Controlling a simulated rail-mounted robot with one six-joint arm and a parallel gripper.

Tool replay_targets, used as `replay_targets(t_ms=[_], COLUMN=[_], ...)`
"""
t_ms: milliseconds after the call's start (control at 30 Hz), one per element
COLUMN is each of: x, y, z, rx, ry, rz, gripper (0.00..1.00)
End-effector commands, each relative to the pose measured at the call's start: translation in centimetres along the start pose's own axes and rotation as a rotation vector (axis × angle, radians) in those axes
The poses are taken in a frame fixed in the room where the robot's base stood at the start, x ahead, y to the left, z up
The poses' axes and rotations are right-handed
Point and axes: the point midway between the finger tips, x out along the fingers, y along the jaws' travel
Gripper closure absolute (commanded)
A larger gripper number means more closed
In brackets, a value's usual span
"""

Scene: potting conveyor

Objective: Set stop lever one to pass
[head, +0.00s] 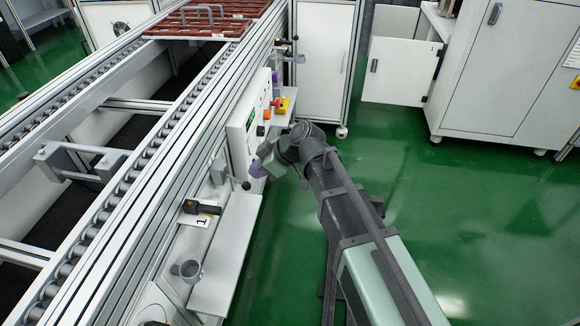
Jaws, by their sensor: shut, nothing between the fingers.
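Stop lever one (232,178) is most likely the grey rod with a dark ball knob on the conveyor's near side, above a plate marked 1 (198,222). Its rod slants down to the right, away from the rail. I cannot tell which setting this is. A grey stop block (75,160) sits between the conveyor rails.
A control panel (248,118) with buttons and a yellow-and-red switch (282,104) is just behind my gripper. A second lever (289,58) is farther back. Green floor to the right is clear.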

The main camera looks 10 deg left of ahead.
Motion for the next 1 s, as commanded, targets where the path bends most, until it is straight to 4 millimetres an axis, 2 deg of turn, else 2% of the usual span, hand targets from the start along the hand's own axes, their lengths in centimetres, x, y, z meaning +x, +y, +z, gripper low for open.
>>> replay_targets(t_ms=[533, 867, 1000], x=[-1.6, -1.6, -2.5], y=[0.2, 0.2, 0.2], z=[-1.3, -1.3, -1.6], rx=[0.005, 0.006, 0.006], ry=[-0.006, -0.007, -0.007], rz=[0.003, 0.003, 0.004], gripper=[1.0, 1.0, 1.0])
